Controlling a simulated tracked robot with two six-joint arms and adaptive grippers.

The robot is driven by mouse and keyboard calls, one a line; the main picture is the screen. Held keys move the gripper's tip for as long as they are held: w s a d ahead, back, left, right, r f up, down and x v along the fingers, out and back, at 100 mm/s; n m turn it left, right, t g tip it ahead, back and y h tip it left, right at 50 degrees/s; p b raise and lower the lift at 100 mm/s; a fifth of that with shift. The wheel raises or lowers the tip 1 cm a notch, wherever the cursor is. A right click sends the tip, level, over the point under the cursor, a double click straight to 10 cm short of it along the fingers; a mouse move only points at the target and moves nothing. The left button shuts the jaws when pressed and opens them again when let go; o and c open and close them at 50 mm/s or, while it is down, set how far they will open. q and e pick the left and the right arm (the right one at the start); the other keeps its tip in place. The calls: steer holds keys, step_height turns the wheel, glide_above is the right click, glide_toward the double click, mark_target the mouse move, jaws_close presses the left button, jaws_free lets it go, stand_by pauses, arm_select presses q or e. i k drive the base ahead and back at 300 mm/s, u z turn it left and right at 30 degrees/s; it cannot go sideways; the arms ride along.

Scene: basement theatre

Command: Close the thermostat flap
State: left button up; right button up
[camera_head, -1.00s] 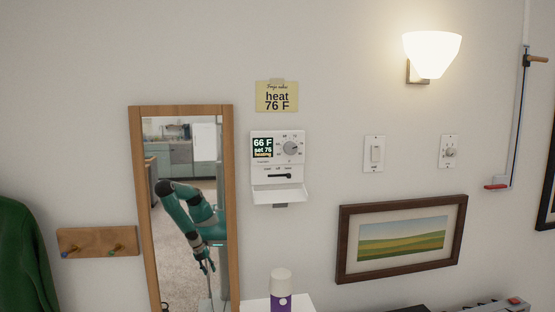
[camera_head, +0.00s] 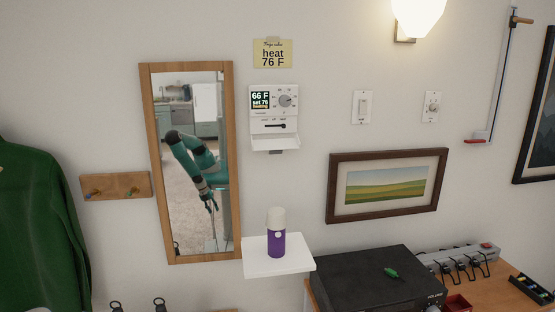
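The white thermostat (camera_head: 274,112) is on the wall in the upper middle of the head view. Its small screen (camera_head: 260,100) reads 66 F, set 76, heating, and a round dial is beside it. The flap (camera_head: 275,144) at its lower edge is folded down and sticks out from the wall, so the slider above it is bare. Neither gripper is directly in view. The mirror (camera_head: 188,160) left of the thermostat shows a reflection of a teal arm with a dark gripper hanging down; its fingers are too small to read.
A white shelf (camera_head: 278,262) with a purple bottle (camera_head: 276,240) juts out below the thermostat. A framed picture (camera_head: 386,186) hangs to the right. A black box (camera_head: 375,283) and a power strip (camera_head: 458,258) stand lower right. A green coat (camera_head: 38,225) hangs at left.

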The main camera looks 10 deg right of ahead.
mark_target(275, 146)
steer(key=k, duration=0.95)
steer(key=z, duration=0.45)
steer(key=i, duration=1.5)
steer(key=u, duration=0.45)
